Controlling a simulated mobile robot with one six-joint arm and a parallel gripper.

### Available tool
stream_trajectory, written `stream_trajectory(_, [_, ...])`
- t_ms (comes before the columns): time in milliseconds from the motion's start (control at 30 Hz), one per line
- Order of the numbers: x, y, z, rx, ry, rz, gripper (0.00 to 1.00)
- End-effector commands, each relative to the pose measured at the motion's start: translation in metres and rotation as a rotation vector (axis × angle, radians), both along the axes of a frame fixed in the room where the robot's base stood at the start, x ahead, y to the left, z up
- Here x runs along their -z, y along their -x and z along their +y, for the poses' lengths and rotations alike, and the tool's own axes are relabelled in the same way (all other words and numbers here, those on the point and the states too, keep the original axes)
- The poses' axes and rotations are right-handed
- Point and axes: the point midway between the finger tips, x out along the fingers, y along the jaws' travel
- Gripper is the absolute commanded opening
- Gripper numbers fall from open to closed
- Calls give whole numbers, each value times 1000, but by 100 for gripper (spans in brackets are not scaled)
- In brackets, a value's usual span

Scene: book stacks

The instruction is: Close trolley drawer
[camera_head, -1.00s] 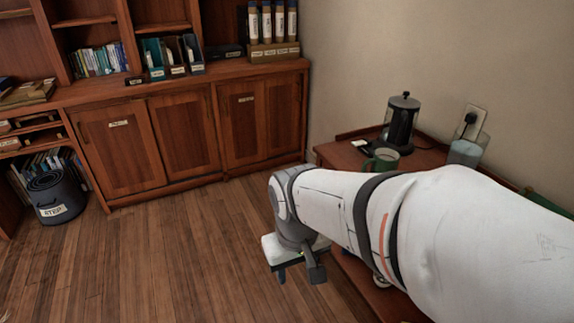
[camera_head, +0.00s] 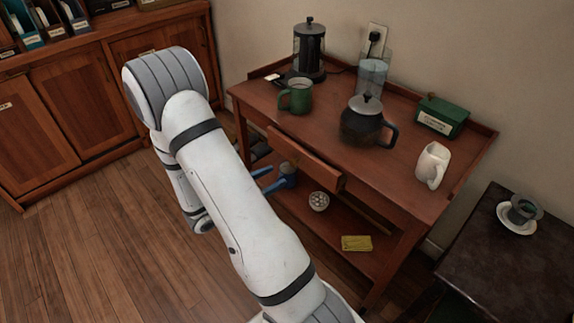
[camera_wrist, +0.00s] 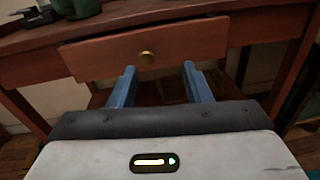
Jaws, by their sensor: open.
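The wooden trolley (camera_head: 330,116) stands against the wall with its drawer (camera_head: 306,160) pulled partly out at the front. My gripper (camera_head: 262,178) is in front of the drawer, partly hidden behind my arm in the head view.
A dark side table (camera_head: 480,245) is at right. Floor at left is clear.

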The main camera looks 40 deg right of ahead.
Motion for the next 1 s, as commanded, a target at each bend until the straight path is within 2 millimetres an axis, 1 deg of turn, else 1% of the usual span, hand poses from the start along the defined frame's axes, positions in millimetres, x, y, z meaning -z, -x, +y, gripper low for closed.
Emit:
stream_trajectory(33, [7, -5, 0, -34, 18, 26, 44])
stream_trajectory(100, [13, -11, 1, -69, 33, 45, 44])
stream_trajectory(233, [17, -16, -4, -94, 45, 58, 44])
stream_trajectory(367, [17, -16, -20, -92, 45, 57, 44])
stream_trajectory(600, [17, -19, -57, -89, 43, 56, 44])
stream_trajectory(700, [17, -20, -68, -90, 42, 57, 44])
stream_trajectory(833, [16, -21, -76, -92, 44, 57, 44])
stream_trajectory(1000, [16, -21, -78, -92, 44, 57, 44])
